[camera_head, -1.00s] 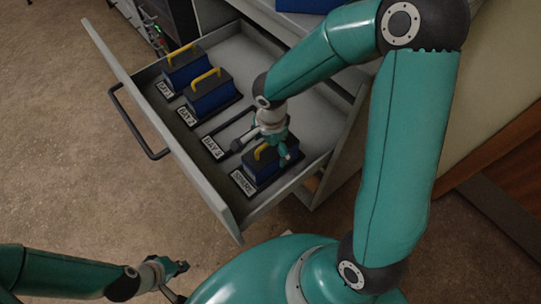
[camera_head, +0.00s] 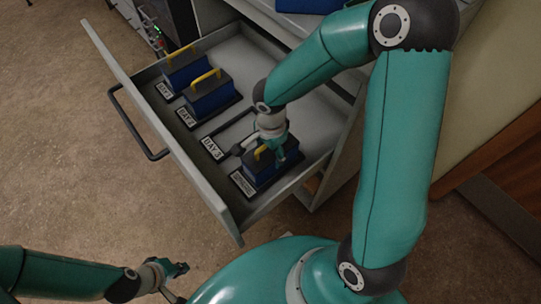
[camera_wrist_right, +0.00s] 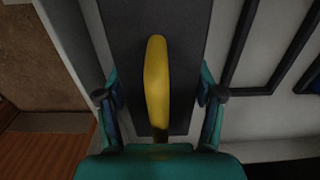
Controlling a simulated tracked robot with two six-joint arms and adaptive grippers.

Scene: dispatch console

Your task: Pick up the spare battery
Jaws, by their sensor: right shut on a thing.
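The spare battery (camera_head: 257,172) is a blue block with a dark top and a yellow handle. It is in the open drawer at the SPARE label (camera_head: 242,184), the place nearest me. My right gripper (camera_head: 264,154) is over it from above and shut on it. In the right wrist view its fingers stand on either side of the battery's dark top (camera_wrist_right: 125,30), with the yellow handle (camera_wrist_right: 156,80) between them. I cannot tell whether the battery is clear of the drawer floor. My left gripper (camera_head: 183,269) is empty, low at the left; its opening is too small to judge.
The grey drawer (camera_head: 126,92) also holds two blue batteries with yellow handles, at BAY 1 (camera_head: 183,76) and BAY 2 (camera_head: 207,98). The BAY 3 place (camera_head: 230,131) shows no battery, only a dark frame. The drawer walls stand close around the spare battery.

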